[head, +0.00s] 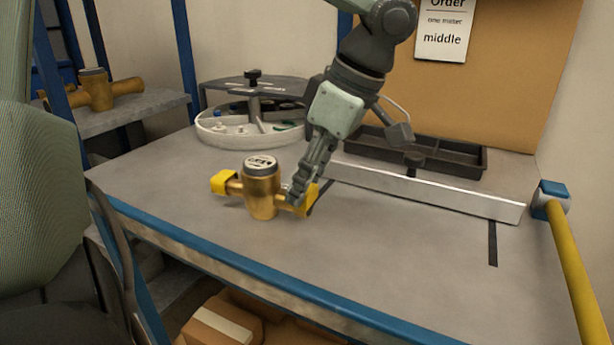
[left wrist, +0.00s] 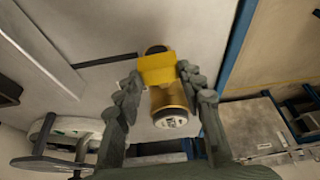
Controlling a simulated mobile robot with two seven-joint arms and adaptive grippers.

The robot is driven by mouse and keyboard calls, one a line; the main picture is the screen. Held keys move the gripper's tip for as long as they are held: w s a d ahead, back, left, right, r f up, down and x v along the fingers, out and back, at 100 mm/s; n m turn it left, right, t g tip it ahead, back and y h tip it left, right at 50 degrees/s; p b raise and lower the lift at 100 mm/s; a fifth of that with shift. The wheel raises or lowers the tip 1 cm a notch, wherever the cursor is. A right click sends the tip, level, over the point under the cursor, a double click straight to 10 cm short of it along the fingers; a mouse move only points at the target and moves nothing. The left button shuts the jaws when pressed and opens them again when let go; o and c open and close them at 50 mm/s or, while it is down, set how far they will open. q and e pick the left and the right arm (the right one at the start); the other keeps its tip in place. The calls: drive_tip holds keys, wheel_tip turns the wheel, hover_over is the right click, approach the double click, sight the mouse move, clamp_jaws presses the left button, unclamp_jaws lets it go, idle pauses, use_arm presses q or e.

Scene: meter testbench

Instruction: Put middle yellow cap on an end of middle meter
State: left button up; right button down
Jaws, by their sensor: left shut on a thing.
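The brass meter (head: 262,195) stands upright on the bench, with a grey-rimmed white dial on top. It also shows in the left wrist view (left wrist: 170,100). A yellow cap (head: 222,181) sits on its left end. A second yellow cap (head: 311,194) is at its right end, partly hidden by my fingers. My left gripper (head: 298,193) comes down from above and is shut on this second cap. In the left wrist view the cap (left wrist: 157,68) lies between the fingertips, in line with the meter's end; I cannot tell how far it is pushed on. My right gripper is not in view.
A round white tray (head: 225,133) with compartments and small parts stands at the back left. A black tray (head: 455,157) and a metal rail (head: 440,192) lie behind right. Another brass meter (head: 98,92) rests on a side shelf. The bench front is clear.

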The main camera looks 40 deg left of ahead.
use_arm(q)
drive_tip(key=shift+f, duration=0.45)
drive_tip(key=o, duration=0.8)
drive_tip(key=shift+o, duration=0.3)
drive_tip(key=o, duration=0.4)
drive_tip(key=shift+o, duration=0.2)
drive_tip(key=shift+r, duration=0.1)
